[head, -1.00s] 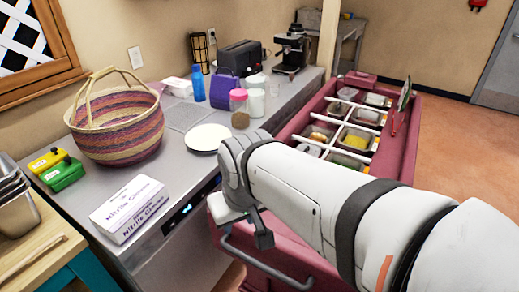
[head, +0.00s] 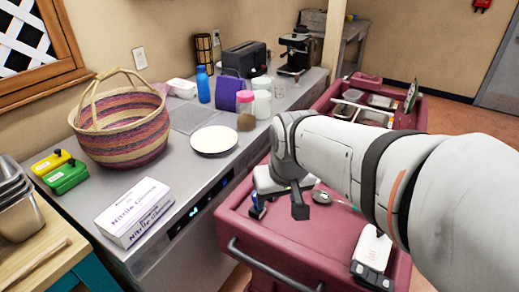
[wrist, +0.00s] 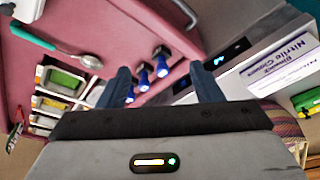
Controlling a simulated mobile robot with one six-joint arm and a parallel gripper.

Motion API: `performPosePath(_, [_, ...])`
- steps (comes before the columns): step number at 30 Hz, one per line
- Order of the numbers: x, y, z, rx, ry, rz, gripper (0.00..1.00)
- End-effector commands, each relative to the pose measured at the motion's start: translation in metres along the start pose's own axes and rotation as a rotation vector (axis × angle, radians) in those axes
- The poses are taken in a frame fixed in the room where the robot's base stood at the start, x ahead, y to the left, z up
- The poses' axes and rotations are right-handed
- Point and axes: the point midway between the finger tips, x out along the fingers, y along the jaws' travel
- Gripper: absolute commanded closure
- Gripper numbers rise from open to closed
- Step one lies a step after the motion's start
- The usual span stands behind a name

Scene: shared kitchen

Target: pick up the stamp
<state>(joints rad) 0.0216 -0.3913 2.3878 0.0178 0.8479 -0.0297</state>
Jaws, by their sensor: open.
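Small upright blue pieces with dark tops, which look like stamps (wrist: 162,67), stand near the edge of the pink cart top in the wrist view. Another blue one (wrist: 143,78) is beside it. In the head view a blue piece (head: 257,207) shows at the cart's left side, just left of my gripper (head: 282,205). My gripper is open and empty above the cart. In the wrist view its two dark fingers (wrist: 160,70) spread to either side of the blue pieces, apart from them. I cannot tell which single piece is the stamp.
The cart top (head: 300,245) also holds a spoon (head: 322,197) and a white device (head: 371,255). Food bins (wrist: 60,85) lie beyond. The counter on the left holds a glove box (head: 133,212), a plate (head: 213,140) and a woven basket (head: 120,130).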

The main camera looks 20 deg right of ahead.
Motion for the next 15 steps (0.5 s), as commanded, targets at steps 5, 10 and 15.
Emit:
performPosePath(5, [0.04, 0.021, -0.072, 0.001, 0.015, -0.008, 0.41])
performPosePath(10, [0.087, 0.049, -0.136, 0.001, 0.039, -0.009, 0.41])
performPosePath(15, [0.145, 0.084, -0.188, 0.004, 0.063, -0.005, 0.41])
